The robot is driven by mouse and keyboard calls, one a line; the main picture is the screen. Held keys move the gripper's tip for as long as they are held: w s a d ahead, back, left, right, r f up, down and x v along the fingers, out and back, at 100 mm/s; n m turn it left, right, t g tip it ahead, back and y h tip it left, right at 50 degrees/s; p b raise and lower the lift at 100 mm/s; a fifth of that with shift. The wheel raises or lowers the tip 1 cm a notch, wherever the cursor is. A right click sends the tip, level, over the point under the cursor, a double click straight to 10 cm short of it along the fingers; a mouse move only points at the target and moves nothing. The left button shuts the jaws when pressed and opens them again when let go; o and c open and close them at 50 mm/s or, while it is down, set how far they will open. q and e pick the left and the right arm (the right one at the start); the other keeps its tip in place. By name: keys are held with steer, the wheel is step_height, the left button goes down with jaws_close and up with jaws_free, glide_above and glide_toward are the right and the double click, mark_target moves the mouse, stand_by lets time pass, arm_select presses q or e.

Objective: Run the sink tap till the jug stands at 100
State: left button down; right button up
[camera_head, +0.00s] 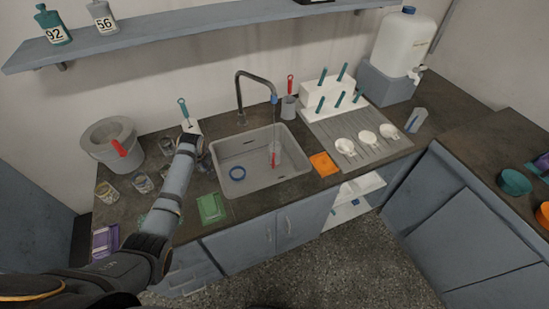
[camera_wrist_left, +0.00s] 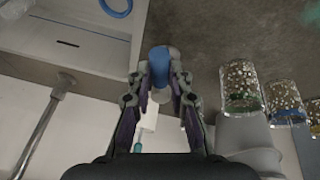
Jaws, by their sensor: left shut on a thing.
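The grey tap (camera_head: 240,95) arches over the sink (camera_head: 222,160), its blue-tipped spout above the jug. The clear jug (camera_head: 274,153) stands in the sink's right part, with a red mark low on it; its scale and level are too small to read. A faint thin vertical line shows between spout and jug. My left gripper (camera_head: 192,140) is beside the sink's left edge. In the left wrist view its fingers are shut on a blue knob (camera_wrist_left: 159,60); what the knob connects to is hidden. The tap's pipe (camera_wrist_left: 40,125) shows at lower left. My right gripper is not in view.
A blue ring (camera_head: 237,173) lies in the sink. Several glass jars (camera_head: 141,183) and a grey bucket (camera_head: 112,135) stand left of my left arm. A drainboard (camera_head: 375,140) is right.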

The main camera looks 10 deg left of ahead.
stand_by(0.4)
arm_select(q)
steer(key=shift+s+a+r+m+p, duration=0.25)
steer(key=shift+m+p, duration=0.15)
steer(key=shift+p, duration=0.35)
steer(key=m, duration=0.1)
steer(key=a+m+h+p, duration=0.1)
steer(key=shift+s+f+m+t, duration=0.3)
steer(key=shift+s+m, duration=0.05)
steer(key=shift+m, duration=0.05)
